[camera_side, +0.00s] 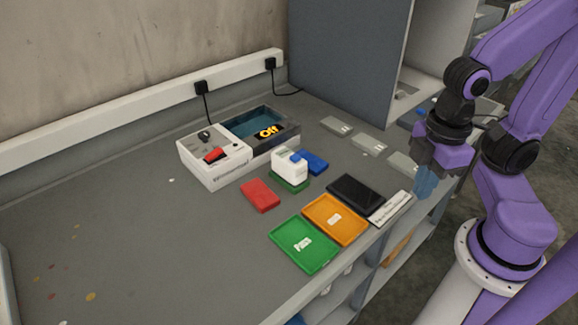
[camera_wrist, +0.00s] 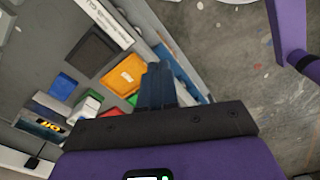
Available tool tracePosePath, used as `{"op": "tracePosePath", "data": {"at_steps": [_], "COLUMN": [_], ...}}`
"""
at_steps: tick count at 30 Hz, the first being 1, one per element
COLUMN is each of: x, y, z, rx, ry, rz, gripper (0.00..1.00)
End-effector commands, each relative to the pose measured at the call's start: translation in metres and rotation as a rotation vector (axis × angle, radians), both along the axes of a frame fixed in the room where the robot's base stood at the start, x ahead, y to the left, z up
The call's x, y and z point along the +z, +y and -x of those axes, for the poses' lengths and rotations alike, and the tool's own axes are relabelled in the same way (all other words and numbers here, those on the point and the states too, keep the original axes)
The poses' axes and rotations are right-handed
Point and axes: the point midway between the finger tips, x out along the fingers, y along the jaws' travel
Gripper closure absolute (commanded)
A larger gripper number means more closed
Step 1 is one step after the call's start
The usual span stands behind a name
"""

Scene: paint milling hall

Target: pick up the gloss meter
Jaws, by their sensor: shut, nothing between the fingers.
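In the wrist view the white device (camera_wrist: 90,104) is small and partly hidden by my gripper's body. My gripper (camera_side: 424,182), with blue fingers, is shut and empty. It hangs near the bench's right front edge, well apart from the device. The fingers also show in the wrist view (camera_wrist: 158,72).
A red block (camera_side: 260,195), green tray (camera_side: 304,245), orange tray (camera_side: 335,219) and black pad (camera_side: 356,193) with a white label strip (camera_side: 390,208) lie nearby. A white box (camera_side: 214,164) with an open bath (camera_side: 262,135) stands behind. Grey blocks (camera_side: 369,144) lie right. The bench's left is mostly clear.

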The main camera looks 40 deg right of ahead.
Motion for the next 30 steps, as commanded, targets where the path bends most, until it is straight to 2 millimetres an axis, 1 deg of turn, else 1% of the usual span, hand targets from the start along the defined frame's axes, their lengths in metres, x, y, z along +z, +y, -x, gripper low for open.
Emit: {"op": "tracePosePath", "data": {"at_steps": [1, 2, 3, 5, 6, 7, 8, 16, 20, 23, 26, 30], "x": [0.0, 0.0, 0.0, 0.0, 0.0, 0.0, 0.0, 0.0, 0.003, 0.008, 0.014, 0.022], "y": [0.0, 0.0, 0.0, 0.0, 0.0, 0.0, 0.0, 0.0, 0.006, 0.016, 0.029, 0.045], "z": [0.0, 0.0, 0.0, 0.0, 0.0, 0.0, 0.0, 0.0, -0.01, -0.029, -0.056, -0.098], "rx": [0.0, 0.0, 0.0, 0.0, 0.0, 0.0, 0.0, -0.001, -0.037, -0.107, -0.206, -0.351], "ry": [0.0, 0.0, 0.0, 0.0, 0.0, 0.0, 0.0, 0.0, 0.001, 0.003, 0.005, 0.008], "rz": [0.0, 0.0, 0.0, 0.0, 0.0, 0.0, 0.0, 0.0, 0.002, 0.002, 0.005, 0.008], "gripper": [0.94, 0.84, 0.71, 0.51, 0.38, 0.28, 0.21, 0.21, 0.21, 0.21, 0.21, 0.21]}}
